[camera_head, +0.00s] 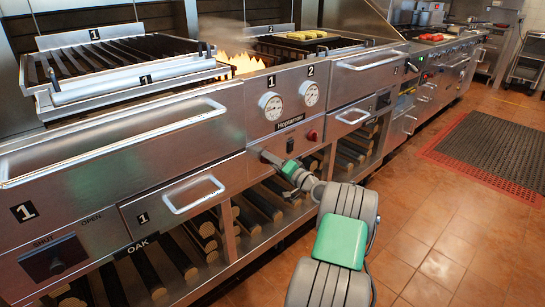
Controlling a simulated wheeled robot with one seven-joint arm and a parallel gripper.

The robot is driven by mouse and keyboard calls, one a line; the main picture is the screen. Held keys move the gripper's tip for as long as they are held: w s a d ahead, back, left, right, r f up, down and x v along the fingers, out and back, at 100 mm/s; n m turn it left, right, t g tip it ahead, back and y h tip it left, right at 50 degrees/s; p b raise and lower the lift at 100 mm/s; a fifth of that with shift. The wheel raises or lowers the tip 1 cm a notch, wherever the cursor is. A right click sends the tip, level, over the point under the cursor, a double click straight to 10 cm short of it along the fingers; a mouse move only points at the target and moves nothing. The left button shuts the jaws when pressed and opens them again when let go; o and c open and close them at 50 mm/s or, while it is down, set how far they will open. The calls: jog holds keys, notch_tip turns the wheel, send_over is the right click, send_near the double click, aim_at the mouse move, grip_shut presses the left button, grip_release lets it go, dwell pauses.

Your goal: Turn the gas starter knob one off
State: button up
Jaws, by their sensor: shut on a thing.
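My gripper (265,155) is at the front panel of the char grill, below the two round gauges, and it is shut on a small part there. The part is taken to be gas starter knob one; the jaws hide nearly all of it, so its angle cannot be told. A red knob (312,135) sits free on the same panel to the right. My arm reaches in from the lower right.
Flames (243,63) burn between grill one (120,55) and grill two. A drawer handle (193,195) juts out left of my gripper. Logs (258,205) lie on the shelf below. The tiled floor (450,235) at right is clear, with a mat (490,140) farther back.

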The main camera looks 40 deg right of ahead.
jog(key=m+p, duration=0.3)
jog(key=m, duration=0.3)
dwell(0.7)
jog(key=o, duration=1.4)
jog(key=s+p, duration=0.1)
jog(key=s, duration=0.6)
jog(key=shift+s, duration=0.4)
jog(key=shift+d, duration=0.1)
